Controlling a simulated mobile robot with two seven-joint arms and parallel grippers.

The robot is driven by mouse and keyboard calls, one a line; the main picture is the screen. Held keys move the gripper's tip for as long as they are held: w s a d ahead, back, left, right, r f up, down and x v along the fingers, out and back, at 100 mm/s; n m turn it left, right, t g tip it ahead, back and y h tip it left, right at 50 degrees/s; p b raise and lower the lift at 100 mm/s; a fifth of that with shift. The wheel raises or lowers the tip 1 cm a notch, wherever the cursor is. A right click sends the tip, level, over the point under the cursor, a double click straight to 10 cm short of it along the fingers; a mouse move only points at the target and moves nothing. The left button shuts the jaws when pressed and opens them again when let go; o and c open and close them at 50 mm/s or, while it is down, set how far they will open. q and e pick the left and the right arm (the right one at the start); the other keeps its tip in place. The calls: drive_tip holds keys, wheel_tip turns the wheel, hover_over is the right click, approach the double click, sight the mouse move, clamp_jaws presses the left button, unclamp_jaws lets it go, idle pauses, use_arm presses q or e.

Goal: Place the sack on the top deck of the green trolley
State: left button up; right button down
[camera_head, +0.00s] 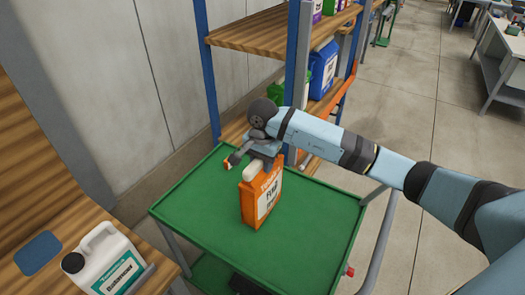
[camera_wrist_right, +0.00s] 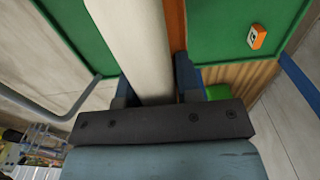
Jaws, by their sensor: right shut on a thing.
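The sack (camera_head: 262,200) is orange with a white label and a pale top. It is upright over the top deck of the green trolley (camera_head: 310,225); I cannot tell whether its base touches the deck. My right gripper (camera_head: 264,153) is shut on the sack's top from above. In the right wrist view, the sack's pale top (camera_wrist_right: 132,40) fills the space between the fingers of my right gripper (camera_wrist_right: 155,88), with green deck (camera_wrist_right: 235,25) around it. My left gripper is not in view.
A small orange and white item (camera_head: 228,164) lies near the trolley deck's back left edge. A wooden bench with a white jug (camera_head: 108,262) and a blue pad (camera_head: 38,253) is at left. A shelf rack (camera_head: 255,36) stands behind. The deck's front is clear.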

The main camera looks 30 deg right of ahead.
drive_tip(key=shift+f+p, duration=0.35)
drive_tip(key=shift+f, duration=1.75)
drive_tip(key=shift+f, duration=0.1)
drive_tip(key=c, duration=0.8)
unclamp_jaws()
wheel_tip(320, 180, up, 12)
drive_tip(key=b, duration=0.2)
drive_tip(key=shift+b, duration=0.35)
